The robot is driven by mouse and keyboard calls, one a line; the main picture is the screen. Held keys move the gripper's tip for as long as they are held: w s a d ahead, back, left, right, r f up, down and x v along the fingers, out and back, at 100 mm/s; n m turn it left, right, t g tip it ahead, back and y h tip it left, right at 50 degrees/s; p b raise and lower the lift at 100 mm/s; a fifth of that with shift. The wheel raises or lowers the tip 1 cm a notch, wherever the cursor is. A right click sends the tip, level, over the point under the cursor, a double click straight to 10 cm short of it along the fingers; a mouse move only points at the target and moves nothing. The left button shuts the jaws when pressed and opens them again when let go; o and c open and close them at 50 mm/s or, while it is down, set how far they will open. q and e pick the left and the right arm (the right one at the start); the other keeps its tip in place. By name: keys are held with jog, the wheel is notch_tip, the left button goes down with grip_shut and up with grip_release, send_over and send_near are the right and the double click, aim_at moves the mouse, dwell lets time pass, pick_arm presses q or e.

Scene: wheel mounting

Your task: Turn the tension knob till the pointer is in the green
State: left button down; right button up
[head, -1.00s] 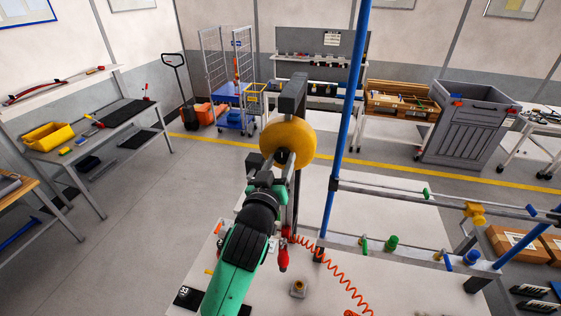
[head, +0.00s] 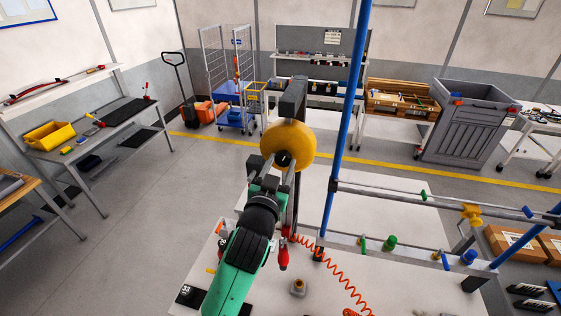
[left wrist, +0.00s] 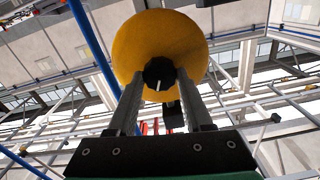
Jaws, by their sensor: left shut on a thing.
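A round yellow housing (head: 296,138) hangs from a dark grey bracket (head: 292,97) in the middle of the head view. A black knob (head: 284,159) sits at the centre of its face. The left wrist view shows the knob (left wrist: 159,73) with a white mark on it, in front of the yellow housing (left wrist: 190,45). My left gripper (head: 280,162) is shut on the knob, one finger on each side; its fingers (left wrist: 161,82) also show in the left wrist view. I cannot make out the pointer or any green zone. My right gripper is out of view.
A blue upright post (head: 341,130) stands right of the housing. Below are a white table (head: 385,285), a red tool (head: 283,257) and a coiled orange hose (head: 328,268). A rail frame (head: 400,193) runs to the right. The floor to the left is clear.

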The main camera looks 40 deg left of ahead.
pick_arm(q)
jog(key=m+p, duration=0.1)
jog(key=m, duration=0.3)
jog(key=shift+m, duration=0.3)
jog(key=shift+f+m, duration=0.15)
jog(key=shift+m, duration=2.45)
jog(key=shift+c, duration=1.5)
grip_release()
